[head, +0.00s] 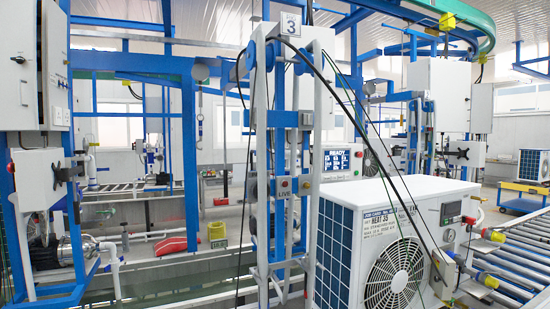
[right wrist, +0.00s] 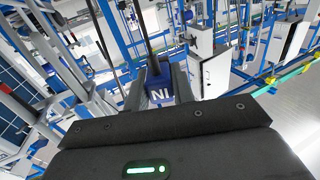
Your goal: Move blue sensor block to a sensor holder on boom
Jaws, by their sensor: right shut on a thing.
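The blue sensor block (right wrist: 160,93) shows in the right wrist view with white letters that read as "NI". My right gripper (right wrist: 157,79) is shut on it, with one dark finger on each side. A thick black cable or rod rises behind the block. The block's far side is hidden. In the head view a tall grey and blue mast (head: 262,150) stands in the middle under a "3" sign, with blue fittings on it. I cannot tell which fitting is a sensor holder. Neither gripper shows in the head view.
A white heat pump unit (head: 352,245) with a round fan grille stands right of the mast on a roller conveyor (head: 515,250). Black cables hang from the mast top to the unit. A display reading "READY" (head: 336,160) stands behind. Blue frames stand at left.

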